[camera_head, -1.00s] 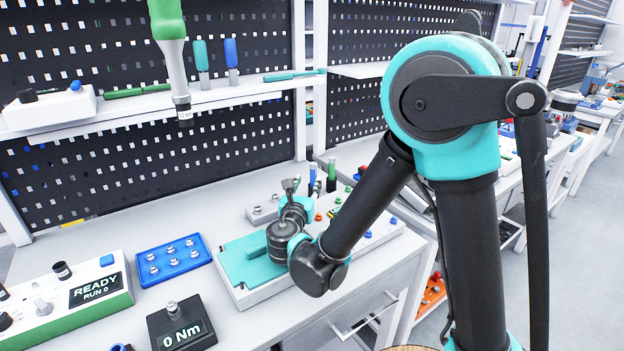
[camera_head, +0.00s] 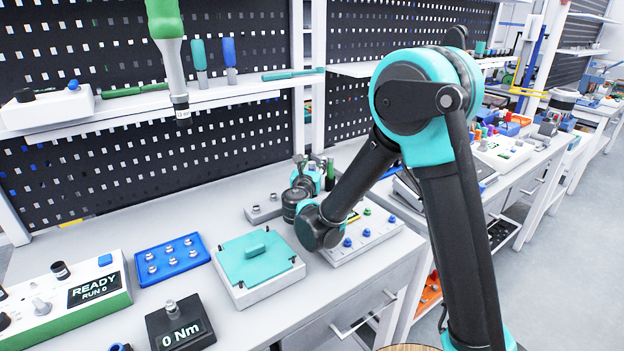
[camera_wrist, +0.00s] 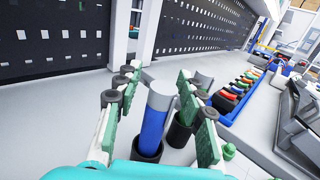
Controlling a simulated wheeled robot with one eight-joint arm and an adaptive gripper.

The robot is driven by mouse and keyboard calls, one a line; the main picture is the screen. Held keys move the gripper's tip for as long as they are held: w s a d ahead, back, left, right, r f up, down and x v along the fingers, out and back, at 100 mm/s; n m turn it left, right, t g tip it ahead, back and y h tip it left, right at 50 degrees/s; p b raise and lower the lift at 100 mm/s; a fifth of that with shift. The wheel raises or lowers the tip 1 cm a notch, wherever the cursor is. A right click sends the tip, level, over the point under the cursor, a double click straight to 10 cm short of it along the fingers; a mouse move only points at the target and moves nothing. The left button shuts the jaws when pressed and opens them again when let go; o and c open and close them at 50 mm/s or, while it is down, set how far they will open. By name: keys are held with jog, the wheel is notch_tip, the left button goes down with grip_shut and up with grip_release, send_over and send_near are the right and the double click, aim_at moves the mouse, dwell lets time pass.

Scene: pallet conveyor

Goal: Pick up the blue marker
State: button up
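The blue marker (camera_wrist: 152,130) stands upright in a dark round holder in the wrist view, with a grey upper end. My gripper (camera_wrist: 158,80) is open, with one green-padded finger on each side of the marker. A gap shows between the left finger and the marker; contact on the right is hard to tell. In the head view, my gripper (camera_head: 305,168) is low at the back of the bench. It largely hides the blue marker there. A green marker (camera_head: 330,180) stands just to its right.
A second dark holder (camera_wrist: 181,130) stands close right of the blue marker. A teal-topped fixture (camera_head: 268,285) and a white panel with blue and green knobs (camera_head: 372,240) lie in front. A pegboard (camera_head: 100,170) rises behind.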

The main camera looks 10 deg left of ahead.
jog(key=shift+w, duration=0.5)
jog(key=shift+c, duration=0.3)
grip_shut()
